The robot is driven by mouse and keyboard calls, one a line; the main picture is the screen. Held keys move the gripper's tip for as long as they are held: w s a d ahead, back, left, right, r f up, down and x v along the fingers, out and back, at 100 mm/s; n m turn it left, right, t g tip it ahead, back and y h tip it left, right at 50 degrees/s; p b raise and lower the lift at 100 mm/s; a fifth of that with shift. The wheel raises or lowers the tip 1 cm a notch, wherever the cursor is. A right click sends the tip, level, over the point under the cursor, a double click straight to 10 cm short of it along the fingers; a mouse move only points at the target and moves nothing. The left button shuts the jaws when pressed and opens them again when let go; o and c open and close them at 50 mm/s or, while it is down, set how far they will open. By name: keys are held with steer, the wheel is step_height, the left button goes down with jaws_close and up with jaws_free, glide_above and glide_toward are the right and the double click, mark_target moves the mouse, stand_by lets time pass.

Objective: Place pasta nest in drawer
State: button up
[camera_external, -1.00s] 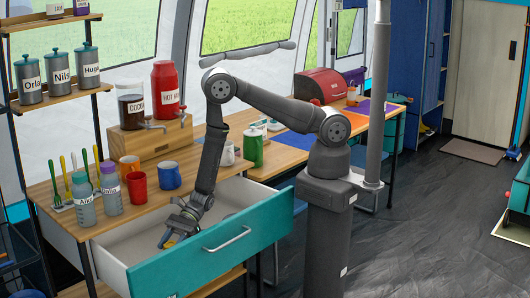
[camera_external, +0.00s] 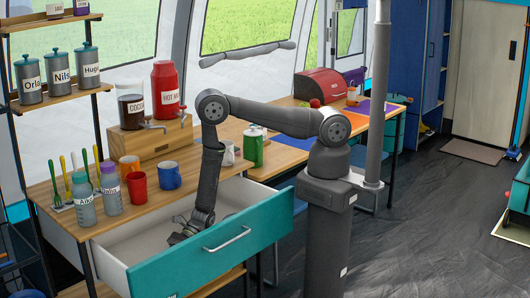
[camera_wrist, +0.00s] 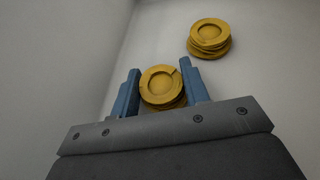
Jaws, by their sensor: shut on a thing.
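The teal-fronted drawer (camera_external: 205,262) stands pulled open under the wooden counter. My gripper (camera_external: 178,238) is down inside it, and its fingertips are hidden behind the drawer front in the external view. In the wrist view my gripper (camera_wrist: 160,84) has its blue fingers on either side of a yellow pasta nest (camera_wrist: 161,86) and is shut on it. Another pasta nest (camera_wrist: 209,38), round and layered, lies apart on the pale drawer floor, up and right of the held one. I cannot tell whether the held nest touches the floor.
Pale drawer walls (camera_wrist: 60,60) rise around my gripper. On the counter above stand a red mug (camera_external: 138,180), a blue mug (camera_external: 168,175), an orange cup (camera_external: 129,165) and two labelled bottles (camera_external: 110,190). The drawer floor around the nests looks clear.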

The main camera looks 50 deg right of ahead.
steer(key=o, duration=1)
steer(key=shift+f, duration=0.15)
steer(key=shift+c, duration=0.2)
steer(key=shift+w+d+r, duration=0.1)
steer(key=shift+d+r, duration=0.1)
steer(key=shift+r, duration=0.1)
steer(key=v, duration=0.7)
steer(key=shift+f, duration=0.1)
